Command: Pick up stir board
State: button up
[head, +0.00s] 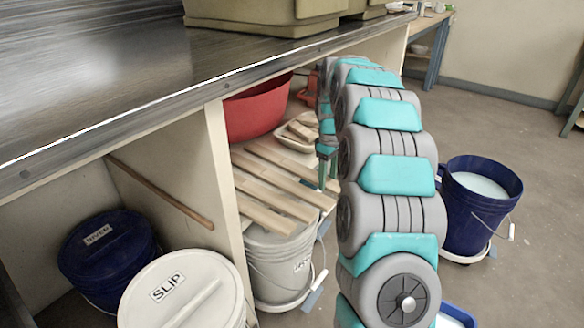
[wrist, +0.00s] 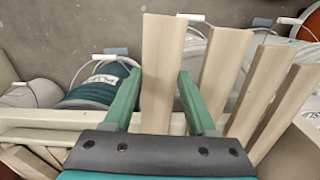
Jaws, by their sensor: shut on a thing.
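Several pale wooden stir boards (head: 268,193) lie side by side, sticking out over a grey lidded bucket (head: 277,262) under the table. In the wrist view, my gripper (wrist: 157,88) has its green fingers on either side of one stir board (wrist: 161,62), shut on it. More boards (wrist: 228,62) fan out to its right, close to the right finger. In the head view my arm covers most of my gripper (head: 328,150), and I cannot tell there which board it holds.
The metal tabletop (head: 150,75) overhangs the shelf bay. A red tub (head: 256,108) and a small tray (head: 290,135) sit behind the boards. A SLIP bucket (head: 185,290) and a dark blue bucket (head: 108,250) stand left. A blue bucket (head: 470,220) stands right on open floor.

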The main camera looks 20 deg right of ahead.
grip_shut()
jog(key=shift+r, duration=0.1)
